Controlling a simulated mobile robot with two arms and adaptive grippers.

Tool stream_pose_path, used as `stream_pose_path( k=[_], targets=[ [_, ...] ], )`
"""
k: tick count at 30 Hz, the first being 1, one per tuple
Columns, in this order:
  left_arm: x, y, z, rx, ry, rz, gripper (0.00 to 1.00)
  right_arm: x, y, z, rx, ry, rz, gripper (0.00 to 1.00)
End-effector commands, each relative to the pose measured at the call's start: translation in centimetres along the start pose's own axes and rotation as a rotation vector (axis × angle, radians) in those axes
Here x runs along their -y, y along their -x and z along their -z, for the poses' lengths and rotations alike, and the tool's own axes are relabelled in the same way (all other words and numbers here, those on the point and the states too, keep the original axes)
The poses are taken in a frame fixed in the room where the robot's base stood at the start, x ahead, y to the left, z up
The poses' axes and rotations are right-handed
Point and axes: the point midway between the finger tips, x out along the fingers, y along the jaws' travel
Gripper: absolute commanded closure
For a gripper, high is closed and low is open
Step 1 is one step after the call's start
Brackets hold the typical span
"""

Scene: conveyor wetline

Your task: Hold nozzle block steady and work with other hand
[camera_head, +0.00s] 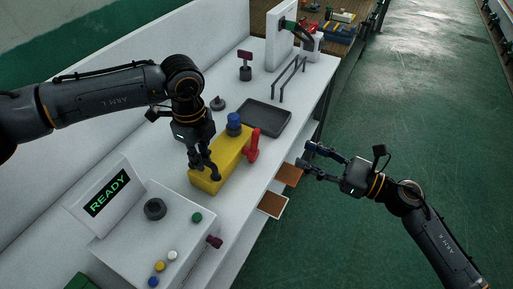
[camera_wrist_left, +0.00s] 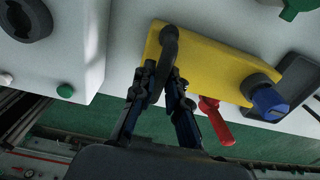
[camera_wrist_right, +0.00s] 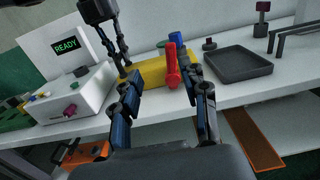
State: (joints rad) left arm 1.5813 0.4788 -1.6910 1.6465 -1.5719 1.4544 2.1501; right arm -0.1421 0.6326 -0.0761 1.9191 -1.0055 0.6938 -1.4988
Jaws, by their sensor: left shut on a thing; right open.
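The yellow nozzle block (camera_head: 233,165) lies on the white bench, with a blue knob (camera_head: 234,121) and a red lever (camera_head: 253,145) at its far end. The lever also shows in the left wrist view (camera_wrist_left: 216,120). My left gripper (camera_head: 204,170) is shut at the block's near end, on a dark handle (camera_wrist_left: 169,48) that stands on the block. My right gripper (camera_head: 305,157) is open and empty, off the bench's front edge and apart from the block. In the right wrist view the lever (camera_wrist_right: 172,68) appears between its fingers.
A control box with a READY screen (camera_head: 106,193) and several buttons stands at the near end. A dark shallow tray (camera_head: 290,119) and a wire rack (camera_head: 290,78) are beyond the block. Brown-topped ledges (camera_head: 272,204) jut below the bench edge. The green floor at right is clear.

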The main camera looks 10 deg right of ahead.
Motion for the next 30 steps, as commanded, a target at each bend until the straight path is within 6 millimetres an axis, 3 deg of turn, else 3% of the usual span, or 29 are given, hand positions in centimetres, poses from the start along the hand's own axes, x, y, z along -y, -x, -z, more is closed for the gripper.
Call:
stream_pose_path(
  k=[9,18,23,30],
  targets=[
    [-0.3,-0.6,0.2,-0.003,-0.001,-0.012,1.0,0.2,-0.5,0.3,0.002,-0.015,0.0,0.59],
    [-0.3,-0.6,0.2,-0.003,-0.002,-0.012,1.0,1.3,-5.3,3.3,-0.001,-0.173,-0.009,0.59],
    [-0.3,-0.6,0.1,-0.003,-0.002,-0.011,1.0,1.3,-6.7,3.5,-0.003,-0.185,-0.012,0.59],
    [-0.3,-0.6,0.2,-0.003,-0.002,-0.011,1.0,1.3,-10.1,3.4,-0.001,-0.183,-0.011,0.59]
  ],
)
